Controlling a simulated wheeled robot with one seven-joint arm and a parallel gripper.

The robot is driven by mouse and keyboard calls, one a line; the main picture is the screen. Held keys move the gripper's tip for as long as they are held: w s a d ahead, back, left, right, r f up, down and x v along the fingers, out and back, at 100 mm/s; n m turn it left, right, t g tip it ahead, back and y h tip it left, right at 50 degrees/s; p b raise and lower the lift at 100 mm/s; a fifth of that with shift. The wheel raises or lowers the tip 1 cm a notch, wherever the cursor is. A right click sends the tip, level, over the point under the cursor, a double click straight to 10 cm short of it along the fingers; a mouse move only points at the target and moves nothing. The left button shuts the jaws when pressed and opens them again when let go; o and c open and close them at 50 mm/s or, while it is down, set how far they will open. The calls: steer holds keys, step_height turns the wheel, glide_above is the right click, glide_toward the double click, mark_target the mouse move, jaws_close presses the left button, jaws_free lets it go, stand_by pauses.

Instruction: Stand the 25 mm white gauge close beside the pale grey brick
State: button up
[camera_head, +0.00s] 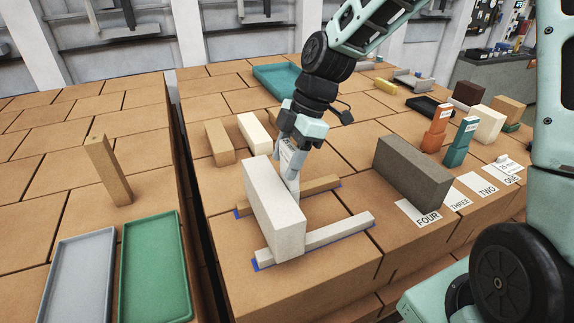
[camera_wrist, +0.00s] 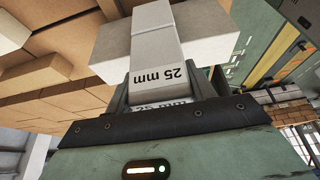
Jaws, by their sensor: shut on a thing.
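The 25 mm white gauge (camera_wrist: 158,45) is between the jaws of my gripper (camera_wrist: 160,98), its "25 mm" print facing the wrist camera. In the head view my gripper (camera_head: 292,178) points down just behind and right of the pale grey brick (camera_head: 273,208), shut on the gauge. The pale grey brick stands on edge across two strips; in the wrist view it (camera_wrist: 212,45) lies behind the gauge. Gauge and brick look very close, but I cannot tell whether they touch. The gauge's lower end is hidden in the head view.
A tan strip (camera_head: 318,186) and a pale strip (camera_head: 335,229) lie beneath the brick with blue marks. A dark grey brick (camera_head: 413,170) stands to the right by the FOUR card (camera_head: 422,215). Orange (camera_head: 436,131) and teal (camera_head: 460,142) gauges stand beyond. A gap separates the left table with trays.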

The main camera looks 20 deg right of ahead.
steer(key=shift+f+p, duration=0.35)
steer(key=shift+f, duration=1.4)
